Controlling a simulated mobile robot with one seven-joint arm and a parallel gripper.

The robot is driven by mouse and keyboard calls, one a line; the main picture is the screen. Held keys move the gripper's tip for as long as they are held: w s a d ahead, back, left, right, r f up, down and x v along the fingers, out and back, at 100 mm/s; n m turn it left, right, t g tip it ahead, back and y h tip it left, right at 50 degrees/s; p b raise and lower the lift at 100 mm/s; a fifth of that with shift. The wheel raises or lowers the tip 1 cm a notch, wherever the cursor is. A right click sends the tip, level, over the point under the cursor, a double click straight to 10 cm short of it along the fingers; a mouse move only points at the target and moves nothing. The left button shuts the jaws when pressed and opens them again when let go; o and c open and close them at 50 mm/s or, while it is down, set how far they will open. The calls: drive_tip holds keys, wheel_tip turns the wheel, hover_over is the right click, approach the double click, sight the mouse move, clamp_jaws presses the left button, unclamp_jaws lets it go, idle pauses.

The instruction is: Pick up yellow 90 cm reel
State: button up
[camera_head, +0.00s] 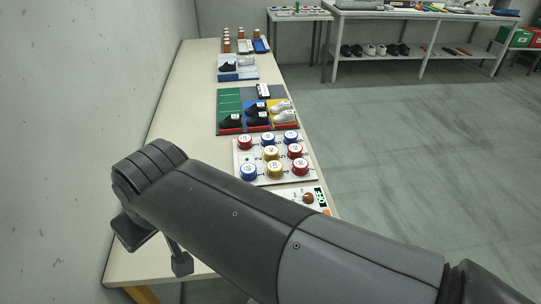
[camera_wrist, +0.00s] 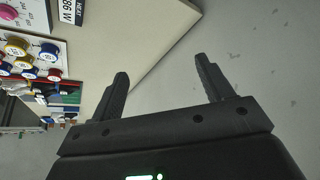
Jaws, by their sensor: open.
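Two yellow reels, the upper one (camera_head: 271,153) and the lower one (camera_head: 275,169), stand on a white board (camera_head: 240,155) among red and blue reels. Their length labels are too small to read, so I cannot tell which is 90 cm. In the wrist view a yellow reel (camera_wrist: 16,46) shows at the left edge, on the board with other reels. My gripper (camera_wrist: 161,66) is open, with nothing between its fingers. It is well to the side of the reels, near the table edge. In the head view my arm covers the near part of the table.
The long table (camera_head: 185,95) runs along the left wall. Beyond the reels are coloured shoe trays (camera_head: 229,101) with black and white shoes. A pink knob (camera_wrist: 38,11) shows in the wrist view. The floor at right is clear.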

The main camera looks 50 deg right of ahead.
drive_tip(key=shift+o, duration=0.5)
drive_tip(key=w+d+m, duration=0.3)
drive_tip(key=w+d, duration=0.6)
drive_tip(key=w, duration=0.1)
drive_tip(key=m+g+h, duration=0.3)
drive_tip(key=m+h, duration=0.1)
drive_tip(key=m, duration=0.4)
approach(271, 150)
drive_tip(key=x, duration=0.4)
drive_tip(key=shift+w+a+f, duration=0.15)
drive_tip(key=shift+d+x, duration=0.2)
drive_tip(key=shift+x, duration=2.9)
